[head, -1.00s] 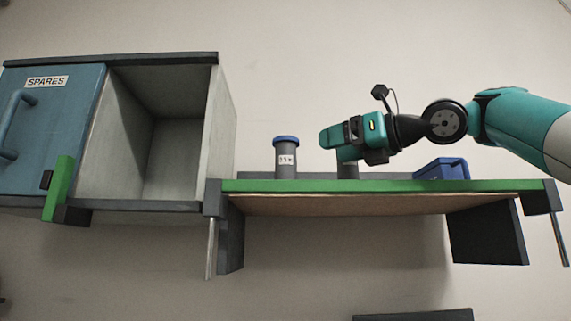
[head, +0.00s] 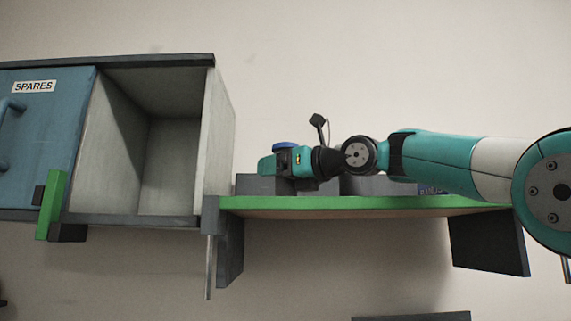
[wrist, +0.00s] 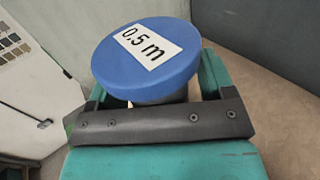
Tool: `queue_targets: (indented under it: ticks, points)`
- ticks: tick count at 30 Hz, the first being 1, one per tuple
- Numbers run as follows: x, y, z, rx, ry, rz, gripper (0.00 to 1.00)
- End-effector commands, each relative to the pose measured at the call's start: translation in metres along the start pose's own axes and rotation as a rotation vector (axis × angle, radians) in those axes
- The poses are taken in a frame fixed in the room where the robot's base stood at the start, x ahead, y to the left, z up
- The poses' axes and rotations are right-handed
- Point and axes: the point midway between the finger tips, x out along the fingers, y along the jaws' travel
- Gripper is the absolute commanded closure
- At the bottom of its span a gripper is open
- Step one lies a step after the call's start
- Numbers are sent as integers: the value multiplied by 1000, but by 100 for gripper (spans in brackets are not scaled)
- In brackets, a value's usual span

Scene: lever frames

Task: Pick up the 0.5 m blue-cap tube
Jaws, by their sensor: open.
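The blue-cap tube has a grey body and a round blue cap (wrist: 150,62) with a white label reading "0.5 m", seen from above in the wrist view. In the head view only its blue cap (head: 286,146) shows, above my gripper (head: 268,166). My gripper (wrist: 158,100) is open, with its jaws at either side of the tube just below the cap. I cannot tell whether a jaw touches it. The tube's body is mostly hidden by the cap and gripper.
The green-edged shelf (head: 300,203) carries a low grey back strip. The open compartment (head: 170,150) and the blue SPARES door (head: 40,130) are at left.

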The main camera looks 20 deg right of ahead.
Motion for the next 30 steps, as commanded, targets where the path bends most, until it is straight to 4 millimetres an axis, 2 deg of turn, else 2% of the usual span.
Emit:
queue_targets:
  ticks: [6,14,24,30]
  points:
    - [0,0,-1,0,0,-1,27]
    - [0,0,0,0,-1,-1,86]
    - [0,0,3,-1,-2,-1,86]
    - [0,0,21,-2,-4,-1,86]
